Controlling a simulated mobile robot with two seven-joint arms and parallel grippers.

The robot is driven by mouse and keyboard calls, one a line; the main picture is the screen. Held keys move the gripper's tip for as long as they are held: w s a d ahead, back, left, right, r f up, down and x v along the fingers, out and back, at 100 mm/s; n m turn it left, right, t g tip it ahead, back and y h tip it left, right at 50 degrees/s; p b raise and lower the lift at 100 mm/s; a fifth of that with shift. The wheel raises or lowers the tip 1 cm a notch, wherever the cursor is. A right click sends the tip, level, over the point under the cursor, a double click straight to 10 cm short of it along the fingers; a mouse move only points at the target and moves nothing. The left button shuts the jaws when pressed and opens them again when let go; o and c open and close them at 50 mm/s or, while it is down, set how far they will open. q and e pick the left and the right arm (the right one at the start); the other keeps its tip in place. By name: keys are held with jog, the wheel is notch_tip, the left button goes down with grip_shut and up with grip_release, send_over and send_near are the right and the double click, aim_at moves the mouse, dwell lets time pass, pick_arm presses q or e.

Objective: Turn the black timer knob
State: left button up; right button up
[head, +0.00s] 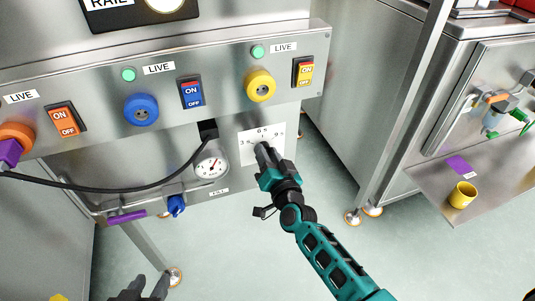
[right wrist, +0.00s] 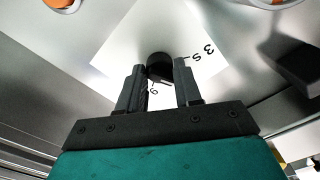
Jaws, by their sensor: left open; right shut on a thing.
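The black timer knob (right wrist: 160,64) sits on a white dial plate (head: 247,150) with printed numbers, low on the steel panel. My right gripper (head: 264,152) reaches the plate from the lower right and covers most of the knob in the head view. In the right wrist view its two fingers (right wrist: 160,75) stand on either side of the knob, shut on it. The plate (right wrist: 120,58) shows behind, with "3" and "6" readable. My left gripper (head: 141,288) is open and empty at the bottom edge of the head view, partly cut off.

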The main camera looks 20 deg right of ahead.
jog(key=shift+f+m+b, duration=0.2)
jog(key=shift+m+b, duration=1.3)
jog(key=shift+m, duration=6.6)
jog(key=o, duration=1)
jog(key=shift+r, duration=0.1)
jog(key=shift+s+d+p, duration=0.15)
jog(key=shift+s+p, duration=0.1)
jog(key=shift+s, duration=3)
jog(key=shift+s+d+p, duration=0.1)
jog(key=shift+s+p, duration=0.15)
jog(key=shift+s, duration=3)
